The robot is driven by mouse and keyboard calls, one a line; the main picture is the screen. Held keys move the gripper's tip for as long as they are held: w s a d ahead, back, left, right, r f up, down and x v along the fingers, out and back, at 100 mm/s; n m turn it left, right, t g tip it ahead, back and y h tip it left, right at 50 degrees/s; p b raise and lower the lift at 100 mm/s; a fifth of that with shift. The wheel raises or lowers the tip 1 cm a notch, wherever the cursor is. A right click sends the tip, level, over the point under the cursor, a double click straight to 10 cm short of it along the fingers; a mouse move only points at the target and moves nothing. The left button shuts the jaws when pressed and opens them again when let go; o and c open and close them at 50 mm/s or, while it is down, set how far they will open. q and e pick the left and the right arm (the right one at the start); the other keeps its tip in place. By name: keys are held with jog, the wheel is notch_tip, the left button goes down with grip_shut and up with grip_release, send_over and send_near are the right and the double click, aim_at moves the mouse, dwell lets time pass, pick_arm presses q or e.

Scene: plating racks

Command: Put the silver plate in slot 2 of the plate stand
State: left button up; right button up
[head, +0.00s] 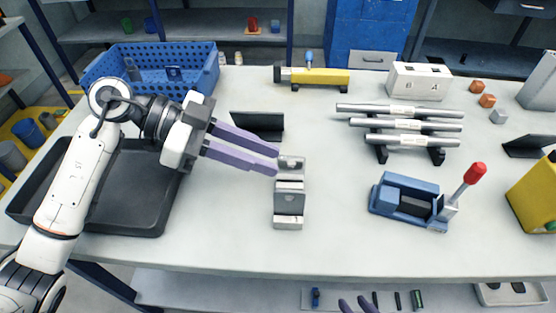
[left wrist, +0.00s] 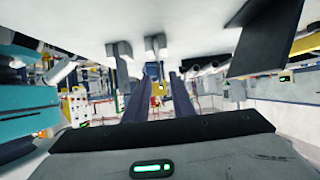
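I cannot surely tell which piece is the silver plate or the plate stand. A grey metal stand-like piece (head: 289,205) with a label stands at the table's middle. Three silver bars (head: 400,126) with white labels lie across black supports to its right. My left gripper (head: 277,162) has long purple fingers, apart, with their tips beside the upper part of the grey piece. The left wrist view shows its two fingers (left wrist: 158,82) apart, with nothing held between them, and grey upright pieces (left wrist: 120,50) nearby. My right gripper (head: 360,305) shows only its purple tips, apart, at the bottom edge.
A blue basket (head: 208,72) and a black tray (head: 125,215) are at left. A dark angled stand (head: 258,124) sits behind the left fingers. A blue device with a red-knobbed lever (head: 405,190) is at right. A white box (head: 418,80) stands at the back.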

pick_arm(q)
jog(key=v, duration=0.8)
